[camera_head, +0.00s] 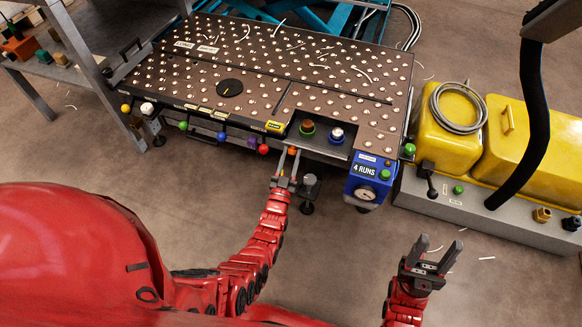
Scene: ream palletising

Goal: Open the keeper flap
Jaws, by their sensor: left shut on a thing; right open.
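My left gripper (291,157) is at the front edge of the dark ball-studded table (340,55), pointing away from me. It is shut on a small orange part (292,150) below the table's front rim. The fingers partly hide what they hold, and I cannot tell if it belongs to the keeper flap. I cannot clearly make out a flap by itself. A small yellow label (275,126) sits on the rim just above. My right gripper (432,256) is open and empty over the floor at the lower right, apart from the table.
A blue gauge box (368,178) hangs at the right front corner. Coloured knobs, including a red one (263,149), line the front. Yellow machinery (510,140) stands right.

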